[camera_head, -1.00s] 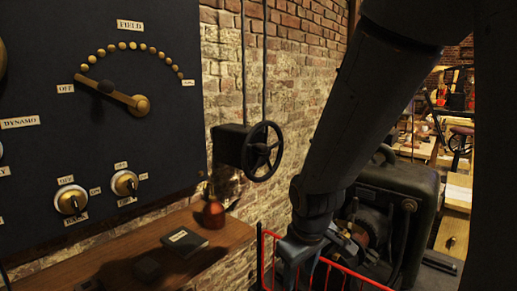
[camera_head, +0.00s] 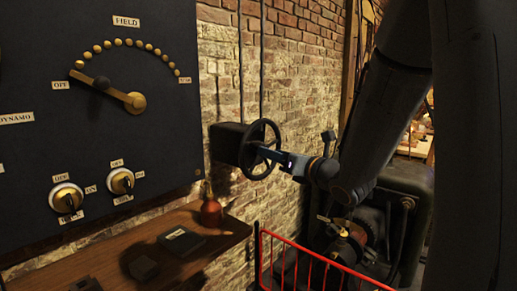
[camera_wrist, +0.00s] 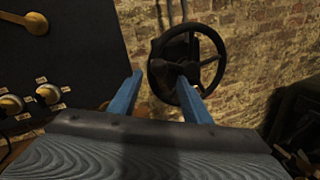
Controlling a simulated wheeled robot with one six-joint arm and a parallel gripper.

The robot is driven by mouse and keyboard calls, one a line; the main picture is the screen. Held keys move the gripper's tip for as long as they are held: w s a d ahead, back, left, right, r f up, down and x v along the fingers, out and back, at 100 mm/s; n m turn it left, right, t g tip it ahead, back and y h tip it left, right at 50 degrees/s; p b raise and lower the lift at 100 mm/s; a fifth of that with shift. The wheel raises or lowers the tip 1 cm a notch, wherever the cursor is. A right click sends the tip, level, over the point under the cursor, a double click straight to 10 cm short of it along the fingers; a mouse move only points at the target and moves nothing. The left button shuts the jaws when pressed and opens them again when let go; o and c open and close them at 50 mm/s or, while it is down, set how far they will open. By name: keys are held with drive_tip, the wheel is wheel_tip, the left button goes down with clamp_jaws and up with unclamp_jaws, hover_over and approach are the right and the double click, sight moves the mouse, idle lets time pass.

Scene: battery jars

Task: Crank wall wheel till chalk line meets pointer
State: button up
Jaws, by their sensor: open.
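The black spoked wall wheel (camera_head: 249,133) stands out from a dark box (camera_head: 227,143) on the brick wall. My gripper (camera_head: 262,151) is at the wheel, its fingers reaching in from the right at mid-height. In the wrist view the blue fingers of my gripper (camera_wrist: 160,78) are apart. The right fingertip overlaps the lower part of the wheel (camera_wrist: 218,52), and the left fingertip is left of the rim. I cannot tell whether either finger touches the wheel. I cannot make out a chalk line or a pointer at the wheel.
A dark switchboard (camera_head: 150,155) with a FIELD lever and knobs fills the left. A red rail (camera_head: 300,248) and dark machinery (camera_head: 408,240) stand lower right.

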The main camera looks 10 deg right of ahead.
drive_tip(key=p+x, duration=0.2)
drive_tip(key=x, duration=0.5)
drive_tip(key=shift+w+a+r, duration=0.2)
drive_tip(key=shift+w+a, duration=0.05)
drive_tip(key=shift+w, duration=0.05)
clamp_jaws()
